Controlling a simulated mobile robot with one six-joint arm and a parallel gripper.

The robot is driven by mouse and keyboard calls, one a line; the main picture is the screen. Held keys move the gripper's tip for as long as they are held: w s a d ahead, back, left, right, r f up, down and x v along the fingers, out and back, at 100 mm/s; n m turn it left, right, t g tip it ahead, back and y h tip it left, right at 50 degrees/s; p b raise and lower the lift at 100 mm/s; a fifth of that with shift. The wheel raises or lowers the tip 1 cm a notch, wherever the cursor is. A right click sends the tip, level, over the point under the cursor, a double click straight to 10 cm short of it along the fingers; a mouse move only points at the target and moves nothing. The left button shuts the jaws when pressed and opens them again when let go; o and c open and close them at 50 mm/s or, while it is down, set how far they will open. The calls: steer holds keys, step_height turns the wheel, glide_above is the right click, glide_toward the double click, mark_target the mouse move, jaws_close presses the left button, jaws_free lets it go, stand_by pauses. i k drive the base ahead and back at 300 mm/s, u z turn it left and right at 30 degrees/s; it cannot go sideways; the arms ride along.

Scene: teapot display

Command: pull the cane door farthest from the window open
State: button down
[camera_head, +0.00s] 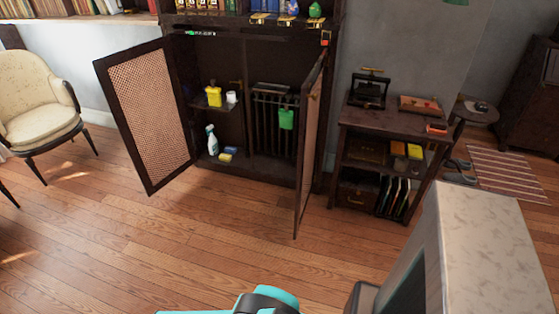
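A dark wooden cabinet (250,152) stands against the wall with two cane doors, both standing open. The left cane door (150,118) is swung wide to the left, its woven panel facing me. The right cane door (311,145) is swung out toward me and shows nearly edge-on. No window is in view; sunlit patches lie on the floor at the far left. A teal and black part of my arm shows at the bottom edge, apart from both doors. My gripper's fingers are not in view.
The cabinet holds a yellow container (214,96), a spray bottle (212,140) and a dark rack (270,125). A side table (385,122) stands to its right, a cream chair (40,110) to the left. A pale block (490,230) fills the lower right. Floor before the cabinet is clear.

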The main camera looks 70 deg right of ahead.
mark_target(312, 89)
steer(key=u, duration=0.65)
steer(key=k, duration=1.75)
steer(key=z, duration=0.7)
steer(key=i, duration=0.9)
steer(key=u, duration=0.05)
